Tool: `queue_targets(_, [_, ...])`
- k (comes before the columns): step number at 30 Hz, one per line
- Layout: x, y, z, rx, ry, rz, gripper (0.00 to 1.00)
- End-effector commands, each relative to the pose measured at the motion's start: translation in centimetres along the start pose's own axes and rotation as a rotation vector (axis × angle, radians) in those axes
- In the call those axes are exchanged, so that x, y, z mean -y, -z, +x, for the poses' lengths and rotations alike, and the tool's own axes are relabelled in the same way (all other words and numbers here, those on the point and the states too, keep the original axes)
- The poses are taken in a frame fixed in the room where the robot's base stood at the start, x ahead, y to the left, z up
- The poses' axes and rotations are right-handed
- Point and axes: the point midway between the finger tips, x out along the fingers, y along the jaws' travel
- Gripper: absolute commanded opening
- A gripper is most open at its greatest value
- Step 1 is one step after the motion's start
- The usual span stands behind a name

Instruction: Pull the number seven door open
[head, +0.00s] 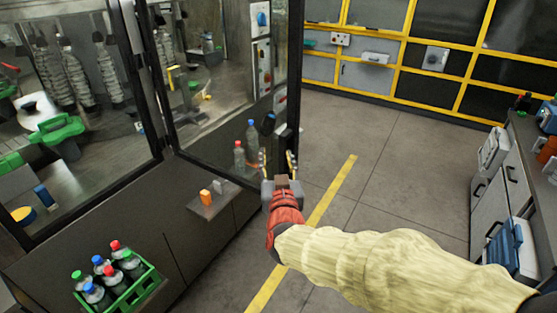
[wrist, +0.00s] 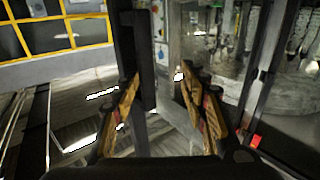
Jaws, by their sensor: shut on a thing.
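A glazed machine door with a dark frame (head: 292,75) stands ahead of my gripper in the head view. I can read no number on it, and I cannot tell how far it stands open. My gripper (head: 277,163) is at the lower part of the door's right side. In the wrist view, my gripper's yellowish fingers (wrist: 158,105) stand on either side of a dark upright bar (wrist: 146,60) at the door's edge. The gripper is shut on this bar; the exact contact is hard to see.
A green crate of bottles (head: 150,283) stands at lower left. A small shelf (head: 207,207) juts from the machine's dark base. Open floor (head: 370,150) with a yellow line (head: 322,205) lies to the right. A cabinet with drawers (head: 510,175) stands at far right.

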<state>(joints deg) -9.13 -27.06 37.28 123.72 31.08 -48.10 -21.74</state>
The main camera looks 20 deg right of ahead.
Motion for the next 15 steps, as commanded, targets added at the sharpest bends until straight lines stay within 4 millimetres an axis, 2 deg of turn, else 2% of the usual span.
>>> queue_targets(1, [0.5,0.8,0.0,-0.013,0.010,-0.002,0.24])
queue_targets(7, [0.5,0.9,-1.9,-0.016,0.012,-0.001,0.24])
queue_targets(15, [0.2,0.6,-7.7,-0.011,0.010,0.003,0.24])
